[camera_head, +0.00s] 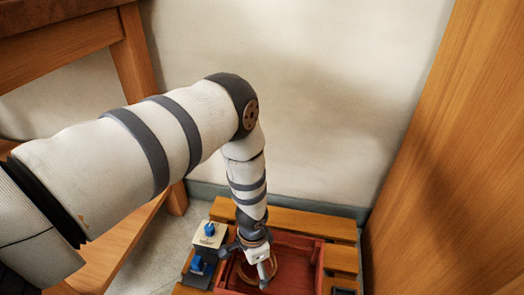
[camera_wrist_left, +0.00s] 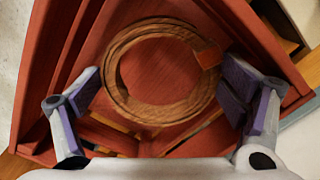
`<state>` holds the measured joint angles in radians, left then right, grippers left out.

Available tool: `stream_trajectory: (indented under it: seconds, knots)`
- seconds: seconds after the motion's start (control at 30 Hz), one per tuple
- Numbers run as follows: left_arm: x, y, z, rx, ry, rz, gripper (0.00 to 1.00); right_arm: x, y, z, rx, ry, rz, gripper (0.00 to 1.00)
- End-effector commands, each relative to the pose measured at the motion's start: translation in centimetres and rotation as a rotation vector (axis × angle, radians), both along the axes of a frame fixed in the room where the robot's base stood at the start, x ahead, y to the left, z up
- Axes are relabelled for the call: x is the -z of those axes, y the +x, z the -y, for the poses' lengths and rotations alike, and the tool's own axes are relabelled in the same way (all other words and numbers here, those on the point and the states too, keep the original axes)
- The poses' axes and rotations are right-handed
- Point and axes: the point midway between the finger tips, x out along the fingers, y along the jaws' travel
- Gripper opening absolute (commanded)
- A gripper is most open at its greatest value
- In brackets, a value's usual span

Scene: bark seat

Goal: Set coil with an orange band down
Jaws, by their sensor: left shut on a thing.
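The coil (camera_wrist_left: 155,112) is a brown rope-like ring with an orange band (camera_wrist_left: 208,54) at its upper right in the left wrist view. My left gripper (camera_wrist_left: 162,95) is shut on it, with a purple-padded finger on either side. The coil is over the floor of a red tray (camera_wrist_left: 45,75); I cannot tell whether it touches the floor. In the head view my left gripper (camera_head: 257,262) points down into the red tray (camera_head: 300,242), and part of the coil (camera_head: 243,275) shows below it. My right gripper is not in view.
The tray sits among wooden slats (camera_head: 300,222). Left of it are a pale block with a blue knob (camera_head: 209,229) and another blue piece (camera_head: 197,264). A wooden table (camera_head: 135,55) stands at the left, a tall wooden panel (camera_head: 450,150) at the right, a pale wall behind.

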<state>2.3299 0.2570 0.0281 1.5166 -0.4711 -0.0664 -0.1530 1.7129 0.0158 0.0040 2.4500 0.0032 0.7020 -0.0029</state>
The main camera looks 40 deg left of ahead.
Motion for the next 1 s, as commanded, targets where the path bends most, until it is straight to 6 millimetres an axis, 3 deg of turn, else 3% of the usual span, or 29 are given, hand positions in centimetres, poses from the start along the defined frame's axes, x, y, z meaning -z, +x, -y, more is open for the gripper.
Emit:
stream_trajectory:
  seconds: [0.03,0.17,0.4,0.77,0.8,1.0]
  knots:
    - [1.1,0.0,0.0,0.0,0.0,-0.002,0.57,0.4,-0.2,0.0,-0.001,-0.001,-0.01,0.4]
    - [2.1,0.1,0.0,0.0,0.0,0.001,0.57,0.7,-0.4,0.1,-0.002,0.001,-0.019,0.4]
    - [6.8,0.0,0.0,0.001,0.0,-0.001,0.57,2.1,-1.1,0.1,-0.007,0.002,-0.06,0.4]
    - [6.9,0.1,0.0,0.0,0.0,0.002,0.57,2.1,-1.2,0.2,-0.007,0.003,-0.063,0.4]
    - [6.8,0.1,0.0,0.0,0.0,0.003,0.98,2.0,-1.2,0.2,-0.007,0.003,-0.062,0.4]
    - [6.8,0.1,0.0,0.0,0.0,0.003,1.0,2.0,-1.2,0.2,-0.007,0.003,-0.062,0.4]
